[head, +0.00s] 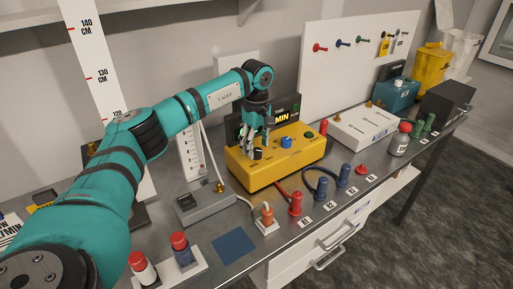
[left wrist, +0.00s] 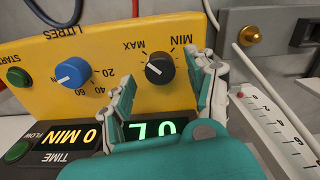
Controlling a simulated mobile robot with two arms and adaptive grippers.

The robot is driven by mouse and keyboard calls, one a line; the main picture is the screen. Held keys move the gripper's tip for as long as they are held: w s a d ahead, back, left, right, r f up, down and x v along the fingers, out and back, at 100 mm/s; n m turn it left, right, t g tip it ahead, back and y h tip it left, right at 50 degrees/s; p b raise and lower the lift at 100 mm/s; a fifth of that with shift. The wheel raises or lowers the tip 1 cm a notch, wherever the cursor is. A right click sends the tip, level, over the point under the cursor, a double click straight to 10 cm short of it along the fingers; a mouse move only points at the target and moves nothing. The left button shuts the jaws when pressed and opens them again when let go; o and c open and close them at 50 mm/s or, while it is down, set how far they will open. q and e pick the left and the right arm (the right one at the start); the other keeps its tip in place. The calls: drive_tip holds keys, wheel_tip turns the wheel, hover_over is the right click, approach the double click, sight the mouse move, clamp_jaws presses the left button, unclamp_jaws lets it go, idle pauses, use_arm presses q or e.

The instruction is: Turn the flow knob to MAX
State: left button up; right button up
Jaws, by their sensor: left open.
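The flow knob (left wrist: 159,68) is black, on the yellow pump box (head: 285,165), between the MIN and MAX labels, which appear upside down in the left wrist view. A white pointer line shows on its face; I cannot tell its exact setting. My left gripper (head: 252,148) reaches down over the near left part of the box. In the left wrist view its two fingers (left wrist: 161,75) are open, one on each side of the knob. I cannot tell whether they touch it. In the head view the fingers partly cover the knob. My right gripper is not in view.
A blue LITRES knob (left wrist: 73,73) and a green START button (left wrist: 18,77) sit on the same panel beside the flow knob. A grey box (head: 206,204) with a brass fitting stands left of the yellow box. Red and blue cables lie in front.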

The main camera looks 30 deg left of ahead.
sight(257, 150)
use_arm(q)
wheel_tip(257, 150, up, 11)
drive_tip(key=shift+f, duration=0.2)
idle(0.6)
